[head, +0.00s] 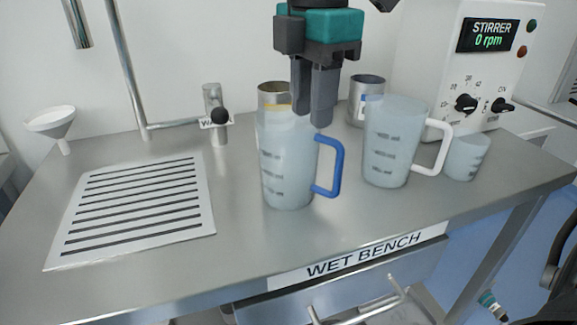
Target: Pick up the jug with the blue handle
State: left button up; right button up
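The jug with the blue handle (287,165) stands upright on the steel bench, left of centre. It is frosted and translucent with grey marks. Its blue handle (338,165) points right. My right gripper (313,122) points straight down from the top, its two dark fingers close together in the picture. The fingertips overlap the right side of the jug's rim, just above and left of the handle's top. I cannot tell whether they touch the jug or how wide they are apart. My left gripper is not in view.
A similar jug with a white handle (390,145) stands to the right, beside a small beaker (465,158). Metal cans (273,91) (366,84) stand behind. A stirrer box (487,70) is at the back right. A slotted drain plate (140,209) and funnel (52,121) are left.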

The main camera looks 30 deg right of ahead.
send_over(305, 181)
notch_tip(305, 181, down, 4)
notch_tip(305, 181, down, 5)
jog(key=shift+f+b, duration=0.1)
jog(key=shift+b, duration=0.55)
jog(key=shift+f, duration=0.3)
jog(key=shift+c, duration=0.7)
grip_shut()
